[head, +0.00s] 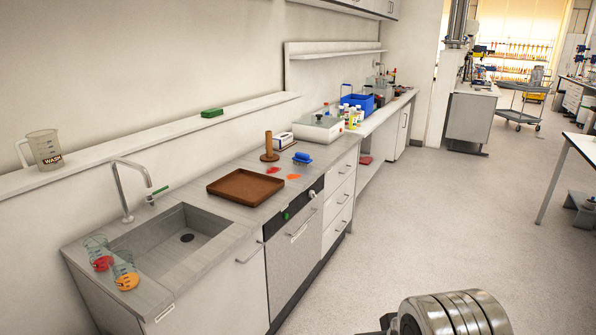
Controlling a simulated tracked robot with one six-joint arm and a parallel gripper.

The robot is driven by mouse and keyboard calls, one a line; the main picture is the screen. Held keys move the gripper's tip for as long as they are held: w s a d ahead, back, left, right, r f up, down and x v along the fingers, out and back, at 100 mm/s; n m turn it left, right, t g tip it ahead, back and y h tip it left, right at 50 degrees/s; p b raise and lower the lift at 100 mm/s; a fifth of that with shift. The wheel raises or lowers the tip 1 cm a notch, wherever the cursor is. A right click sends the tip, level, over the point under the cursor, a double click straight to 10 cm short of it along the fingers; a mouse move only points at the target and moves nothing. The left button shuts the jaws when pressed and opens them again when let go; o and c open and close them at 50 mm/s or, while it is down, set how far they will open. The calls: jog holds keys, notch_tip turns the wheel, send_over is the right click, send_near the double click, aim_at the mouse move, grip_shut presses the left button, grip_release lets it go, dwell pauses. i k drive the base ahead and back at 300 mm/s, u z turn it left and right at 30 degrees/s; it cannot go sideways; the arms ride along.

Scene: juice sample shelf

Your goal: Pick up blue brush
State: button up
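The blue brush (302,157) lies on the counter (228,211), just behind the front edge and to the right of a brown tray (246,186). It looks like a small blue block with a paler underside, and its bristles are too small to make out. An orange-red spill (293,177) lies on the counter in front of it. My gripper is not in view. Only a ribbed metal part of my own body shows at the bottom right, well apart from the brush.
The sink (187,238), tap (121,188) and two beakers (126,276) are at left. A blue crate (357,103) stands farther back. The floor (438,205) at right is clear.

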aim_at(303, 159)
jog(key=z, duration=1.25)
jog(key=i, duration=3.2)
